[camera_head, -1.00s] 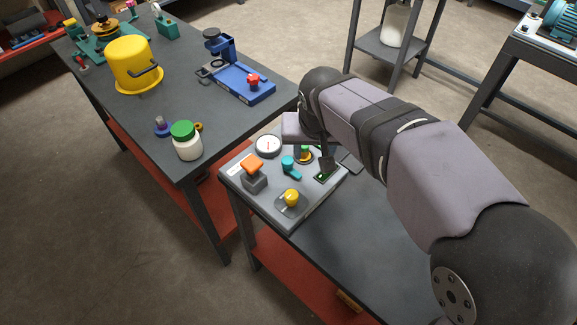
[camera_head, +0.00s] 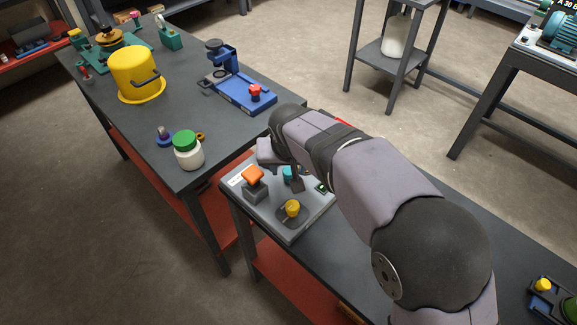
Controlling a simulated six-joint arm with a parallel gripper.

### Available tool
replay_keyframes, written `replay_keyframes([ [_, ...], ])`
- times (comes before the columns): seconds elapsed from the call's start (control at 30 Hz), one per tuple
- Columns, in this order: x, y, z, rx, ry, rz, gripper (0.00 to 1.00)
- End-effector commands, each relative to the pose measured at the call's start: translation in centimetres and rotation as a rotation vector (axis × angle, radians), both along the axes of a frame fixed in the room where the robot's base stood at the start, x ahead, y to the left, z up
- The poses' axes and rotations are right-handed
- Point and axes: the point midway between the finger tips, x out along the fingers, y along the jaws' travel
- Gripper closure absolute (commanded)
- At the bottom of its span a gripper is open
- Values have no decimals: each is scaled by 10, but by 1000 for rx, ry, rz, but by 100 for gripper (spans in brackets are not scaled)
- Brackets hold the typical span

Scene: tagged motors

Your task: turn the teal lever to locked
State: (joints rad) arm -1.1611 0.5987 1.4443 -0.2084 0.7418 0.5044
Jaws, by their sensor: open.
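The teal lever (camera_head: 287,174) sits on the grey control panel (camera_head: 263,221), on the near workbench. Only part of its teal body shows; my gripper and wrist cover the rest, so its angle cannot be read. My gripper (camera_head: 297,188) is over the panel, right at the lever in the picture. A dark finger reaches down just right of the teal part. I cannot tell whether it touches the lever. The other finger is hidden.
On the panel, an orange switch (camera_head: 252,175) stands left of the lever and a yellow knob (camera_head: 292,208) in front. A small green-lit display (camera_head: 321,188) lies to the right.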

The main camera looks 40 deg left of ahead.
Motion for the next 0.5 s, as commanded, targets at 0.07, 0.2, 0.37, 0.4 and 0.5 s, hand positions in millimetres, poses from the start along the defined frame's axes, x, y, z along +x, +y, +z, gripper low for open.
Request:
replay_keyframes([
  [0.07,2,1,-5,-1,0,0,57],
  [0.2,3,3,-10,0,0,0,57],
  [0.37,3,3,-10,1,-1,0,57],
  [0.4,3,3,-10,1,-1,0,57],
  [0.5,3,3,-10,0,0,0,72],
])
